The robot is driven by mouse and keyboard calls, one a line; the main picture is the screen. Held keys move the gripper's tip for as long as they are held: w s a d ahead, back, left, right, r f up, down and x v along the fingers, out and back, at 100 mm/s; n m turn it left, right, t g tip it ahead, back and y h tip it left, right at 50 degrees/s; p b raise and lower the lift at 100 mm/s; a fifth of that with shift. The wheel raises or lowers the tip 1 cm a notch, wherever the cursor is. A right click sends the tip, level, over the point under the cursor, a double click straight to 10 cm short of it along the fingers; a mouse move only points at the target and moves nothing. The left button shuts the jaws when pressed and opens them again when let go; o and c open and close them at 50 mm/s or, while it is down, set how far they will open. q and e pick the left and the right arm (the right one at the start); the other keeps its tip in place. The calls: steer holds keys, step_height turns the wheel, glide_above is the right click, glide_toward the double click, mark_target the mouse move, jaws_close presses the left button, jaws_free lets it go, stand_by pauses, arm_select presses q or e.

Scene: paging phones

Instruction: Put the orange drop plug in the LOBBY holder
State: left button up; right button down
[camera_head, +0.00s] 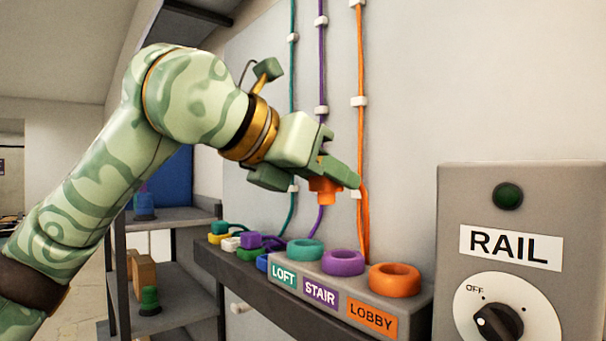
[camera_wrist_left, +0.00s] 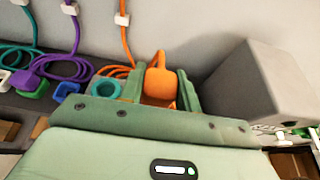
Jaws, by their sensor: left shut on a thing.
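My left gripper (camera_head: 338,178) is shut on the orange drop plug (camera_head: 325,191), which hangs below the fingers with its orange cord. In the left wrist view the plug (camera_wrist_left: 160,82) sits between the two green fingers. The LOBBY holder (camera_head: 395,281) is an orange ring at the right end of the grey block, above an orange LOBBY label (camera_head: 371,318). The plug is above the holders, apart from them and a little left of the LOBBY ring. My right gripper is not in view.
The purple STAIR ring (camera_head: 343,262) and teal LOFT ring (camera_head: 305,250) sit left of the LOBBY ring. A grey RAIL box (camera_head: 520,200) with a dial stands close on the right. Purple (camera_head: 250,240) and other coloured plugs lie at the shelf's left. Cords run up the wall.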

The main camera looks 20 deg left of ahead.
arm_select(q)
steer(key=d, duration=0.8)
steer(key=shift+s+d, duration=0.15)
steer(key=shift+s, duration=0.1)
